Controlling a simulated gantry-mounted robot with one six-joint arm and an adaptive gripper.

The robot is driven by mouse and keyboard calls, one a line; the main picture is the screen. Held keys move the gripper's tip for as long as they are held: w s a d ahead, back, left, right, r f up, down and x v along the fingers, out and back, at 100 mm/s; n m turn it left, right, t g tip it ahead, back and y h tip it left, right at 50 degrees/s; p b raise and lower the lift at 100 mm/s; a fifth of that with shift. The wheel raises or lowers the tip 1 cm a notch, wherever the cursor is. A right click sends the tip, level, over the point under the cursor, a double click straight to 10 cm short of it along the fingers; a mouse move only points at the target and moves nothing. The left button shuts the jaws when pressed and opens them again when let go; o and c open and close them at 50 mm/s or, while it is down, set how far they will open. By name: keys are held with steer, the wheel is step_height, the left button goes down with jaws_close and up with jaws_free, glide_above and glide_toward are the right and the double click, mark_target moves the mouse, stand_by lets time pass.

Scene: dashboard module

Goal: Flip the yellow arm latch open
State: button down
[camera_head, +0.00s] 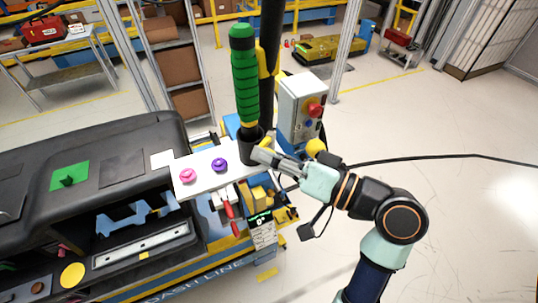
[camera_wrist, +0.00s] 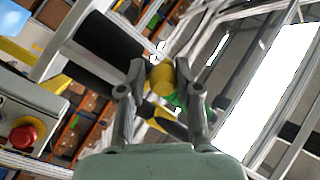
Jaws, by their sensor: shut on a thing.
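The yellow arm latch shows as a small yellow piece (camera_head: 266,143) at my fingertips in the head view, beside the black holder under the green-handled tool (camera_head: 245,75). In the wrist view its rounded yellow end (camera_wrist: 161,80) sits between the two fingers. My gripper (camera_head: 262,156) reaches in from the right and is shut on this yellow piece; it also shows in the wrist view (camera_wrist: 163,88). The fingers hide part of the latch, and its exact angle is hard to tell.
A grey control box with a red knob (camera_head: 315,110) stands close behind my gripper; the knob also shows in the wrist view (camera_wrist: 23,137). A white shelf (camera_head: 205,160) carries a pink and a purple knob. The black dashboard (camera_head: 90,150) lies left. The floor at right is open.

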steer(key=shift+w+d+r+n+g+y+b, duration=0.15)
steer(key=shift+d+n+g+y+b, duration=0.3)
steer(key=shift+n+g, duration=0.85)
steer(key=shift+d+r+n+g+y+b, duration=0.1)
steer(key=shift+d+n+g+y+b, duration=0.6)
steer(key=shift+g, duration=1.05)
steer(key=shift+w+d+r+n+g+y+b, duration=0.15)
steer(key=shift+n+g+b, duration=0.2)
steer(key=shift+n+g, duration=1.05)
steer(key=shift+r+g, duration=0.1)
steer(key=shift+g, duration=0.25)
steer(key=c, duration=0.9)
jaws_free()
steer(key=shift+s, duration=0.1)
